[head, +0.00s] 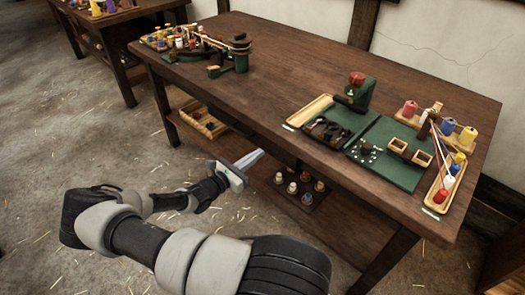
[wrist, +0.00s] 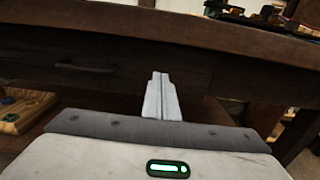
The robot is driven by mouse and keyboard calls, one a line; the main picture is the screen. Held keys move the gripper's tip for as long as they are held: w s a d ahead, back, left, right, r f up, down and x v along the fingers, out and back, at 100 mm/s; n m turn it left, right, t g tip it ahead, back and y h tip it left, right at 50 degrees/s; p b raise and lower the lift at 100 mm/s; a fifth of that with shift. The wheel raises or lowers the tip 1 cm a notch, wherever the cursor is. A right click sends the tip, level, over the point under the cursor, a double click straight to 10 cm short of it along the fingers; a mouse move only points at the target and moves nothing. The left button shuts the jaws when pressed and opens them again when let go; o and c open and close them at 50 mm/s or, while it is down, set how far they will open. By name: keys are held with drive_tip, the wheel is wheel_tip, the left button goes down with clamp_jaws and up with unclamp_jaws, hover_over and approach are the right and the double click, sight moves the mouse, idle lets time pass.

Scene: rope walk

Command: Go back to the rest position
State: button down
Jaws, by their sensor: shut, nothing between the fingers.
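My gripper (head: 251,159) is shut and empty, its two fingers pressed together. In the head view it is in front of the long side of the wooden table (head: 275,60), below the tabletop's edge and above the lower shelf. In the wrist view the closed fingers (wrist: 160,97) point at the dark table front, with the tabletop edge above them. I cannot tell how far the fingertips are from the wood. My arm reaches up from the bottom of the head view, bent, over the floor.
The tabletop holds green mats (head: 388,160), spools on a board (head: 447,131), a long tray (head: 441,190) and tools at the far left. The shelf below carries a wooden tray (head: 204,124) and small bottles (head: 292,188). Another table stands upper left. The floor at left is open, strewn with straw.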

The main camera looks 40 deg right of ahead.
drive_tip(key=a, duration=0.8)
drive_tip(key=shift+a+p, duration=0.3)
drive_tip(key=shift+p, duration=0.1)
drive_tip(key=shift+s, duration=0.1)
drive_tip(key=s+a+r+m+t+y, duration=0.2)
drive_tip(key=s+a+r+m+y, duration=0.5)
drive_tip(key=r, duration=0.5)
drive_tip(key=s+a+r+m+t+y, duration=0.1)
drive_tip(key=s+a+r+m+y, duration=0.3)
drive_tip(key=a+r, duration=0.65)
drive_tip(key=s+a+r+m+t+y, duration=0.2)
drive_tip(key=s+a+r+m+y, duration=0.4)
drive_tip(key=r, duration=0.7)
wheel_tip(320, 180, up, 20)
drive_tip(key=a+m+y+p, duration=0.1)
drive_tip(key=p, duration=1.9)
drive_tip(key=shift+w+a, duration=0.3)
drive_tip(key=shift+w, duration=0.15)
drive_tip(key=shift+d, duration=0.1)
